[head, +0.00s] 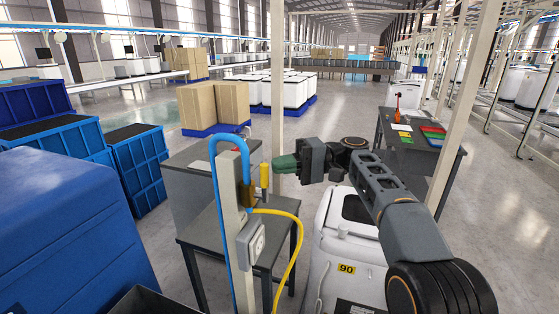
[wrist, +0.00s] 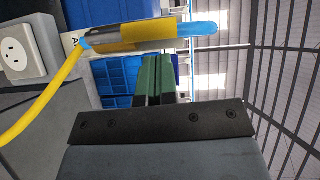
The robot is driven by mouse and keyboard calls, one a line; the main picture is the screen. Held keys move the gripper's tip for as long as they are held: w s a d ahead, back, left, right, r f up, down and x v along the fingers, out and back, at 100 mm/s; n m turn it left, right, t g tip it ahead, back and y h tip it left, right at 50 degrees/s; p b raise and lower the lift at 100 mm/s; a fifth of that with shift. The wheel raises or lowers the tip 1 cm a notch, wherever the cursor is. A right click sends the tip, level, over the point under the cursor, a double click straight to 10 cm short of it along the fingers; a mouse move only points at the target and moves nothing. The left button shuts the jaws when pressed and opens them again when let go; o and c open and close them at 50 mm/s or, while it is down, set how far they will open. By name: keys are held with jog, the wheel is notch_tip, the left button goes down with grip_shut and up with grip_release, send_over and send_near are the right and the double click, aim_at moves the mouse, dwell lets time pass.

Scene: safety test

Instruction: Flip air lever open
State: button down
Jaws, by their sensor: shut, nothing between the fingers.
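The air line is a blue hose (head: 229,137) that loops over the top of a pale post (head: 231,205). It meets a brass-yellow valve body (head: 249,195) on the post's right side. A yellow lever (head: 264,176) stands upright just right of that body. In the wrist view the lever (wrist: 135,46) lies across the picture beyond the fingertips, beside the blue hose (wrist: 204,28). My gripper (head: 275,162) has green fingers, closed together and empty, close to the lever's right near its top. In the wrist view the fingers (wrist: 157,58) point toward the lever; contact cannot be told.
A yellow hose (head: 296,240) curves down from the valve. A socket box (head: 251,243) sits on the post below. Grey tables (head: 205,222) stand behind it, blue bins (head: 140,165) at left. A white machine (head: 345,240) stands below my arm.

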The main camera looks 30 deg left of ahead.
jog(key=w+a+p+v, duration=0.1)
jog(key=p+v, duration=0.1)
jog(key=v, duration=0.9)
jog(key=shift+w+d+f+p, duration=0.15)
jog(key=shift+w+d+p, duration=0.15)
jog(key=shift+p, duration=0.1)
jog(key=shift+a, duration=0.1)
